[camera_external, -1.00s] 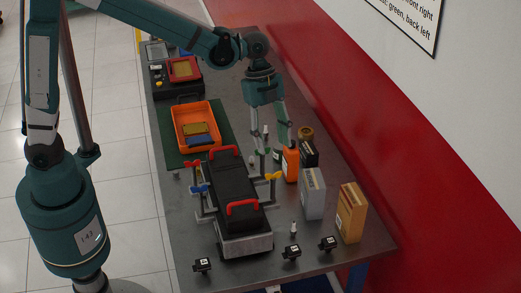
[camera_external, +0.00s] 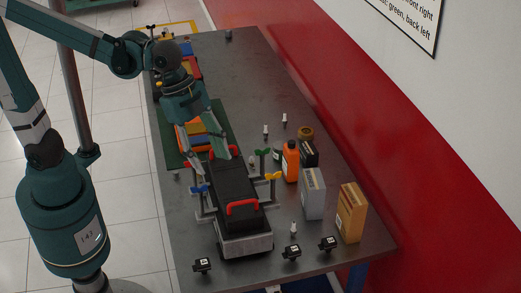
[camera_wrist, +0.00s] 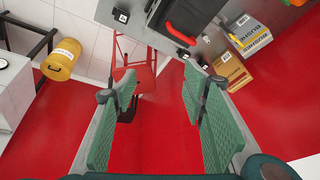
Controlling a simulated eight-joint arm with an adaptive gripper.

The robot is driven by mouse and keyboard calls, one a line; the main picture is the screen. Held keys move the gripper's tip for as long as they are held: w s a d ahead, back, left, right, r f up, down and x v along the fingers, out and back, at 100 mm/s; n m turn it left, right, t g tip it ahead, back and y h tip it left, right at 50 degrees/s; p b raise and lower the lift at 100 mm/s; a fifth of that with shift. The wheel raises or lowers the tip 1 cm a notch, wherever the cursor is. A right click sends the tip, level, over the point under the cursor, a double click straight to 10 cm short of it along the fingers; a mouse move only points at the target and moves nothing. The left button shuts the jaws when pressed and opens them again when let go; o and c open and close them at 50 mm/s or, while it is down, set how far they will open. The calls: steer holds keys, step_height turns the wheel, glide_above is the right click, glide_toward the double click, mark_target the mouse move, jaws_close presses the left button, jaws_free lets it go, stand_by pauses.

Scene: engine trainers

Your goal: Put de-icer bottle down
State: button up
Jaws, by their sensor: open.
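An orange bottle (camera_external: 291,161), which looks like the de-icer bottle, stands upright on the grey table among other containers. A bit of orange at the top right corner of the wrist view (camera_wrist: 298,2) may be the same bottle. My gripper (camera_external: 205,151) is open and empty, to the left of the bottle and well apart from it. It is above the back end of the black engine trainer (camera_external: 236,190), near the tray. In the wrist view my fingers (camera_wrist: 155,92) are spread wide with nothing between them.
Around the bottle stand a grey box (camera_external: 312,193), a tan box (camera_external: 351,212) and a dark can (camera_external: 309,153). An orange tray (camera_external: 187,142) on a green mat is partly hidden by my gripper. Small black pieces (camera_external: 291,252) lie at the front edge. The back right of the table is mostly clear.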

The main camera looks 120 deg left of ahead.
steer(key=s+d+f+n+t, duration=0.2)
steer(key=s+d+n, duration=0.1)
steer(key=s+d, duration=1.1)
steer(key=d, duration=0.2)
steer(key=shift+d+t, duration=0.3)
steer(key=shift+t, duration=0.1)
